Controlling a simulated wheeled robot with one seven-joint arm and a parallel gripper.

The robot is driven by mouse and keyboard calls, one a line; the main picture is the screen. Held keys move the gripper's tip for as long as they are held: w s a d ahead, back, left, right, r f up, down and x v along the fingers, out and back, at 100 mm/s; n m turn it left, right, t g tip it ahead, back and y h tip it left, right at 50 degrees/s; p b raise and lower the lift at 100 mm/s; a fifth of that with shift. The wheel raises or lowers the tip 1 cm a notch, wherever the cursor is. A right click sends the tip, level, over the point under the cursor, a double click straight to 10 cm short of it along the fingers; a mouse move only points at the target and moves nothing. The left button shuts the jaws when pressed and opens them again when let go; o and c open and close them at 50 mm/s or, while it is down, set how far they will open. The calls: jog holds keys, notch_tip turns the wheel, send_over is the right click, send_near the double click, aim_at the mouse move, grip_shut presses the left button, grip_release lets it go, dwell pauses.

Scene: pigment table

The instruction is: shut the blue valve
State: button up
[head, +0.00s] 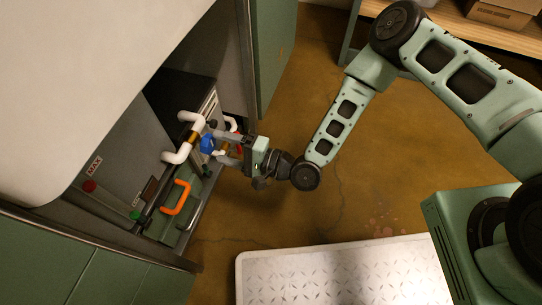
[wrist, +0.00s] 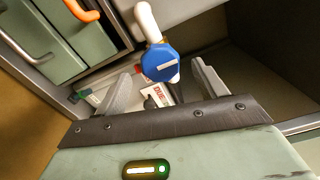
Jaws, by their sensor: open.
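The blue valve (head: 207,143) sits on white piping inside the open cabinet in the head view. My gripper (head: 222,148) reaches into the cabinet from the right. In the wrist view my gripper (wrist: 160,78) is open, with one grey finger to each side of the knob's lower part. I cannot tell whether either finger touches it. The knob's far side is hidden.
A grey-green drawer with an orange handle (head: 176,197) is left of and below the valve. A green cabinet door (head: 272,50) stands open behind. A paper marked "DUE" (wrist: 160,95) lies beyond the fingers. The brown floor is open.

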jog(key=p+v, duration=0.3)
jog(key=v, duration=0.9)
jog(key=shift+d, duration=0.2)
jog(key=shift+s, duration=0.1)
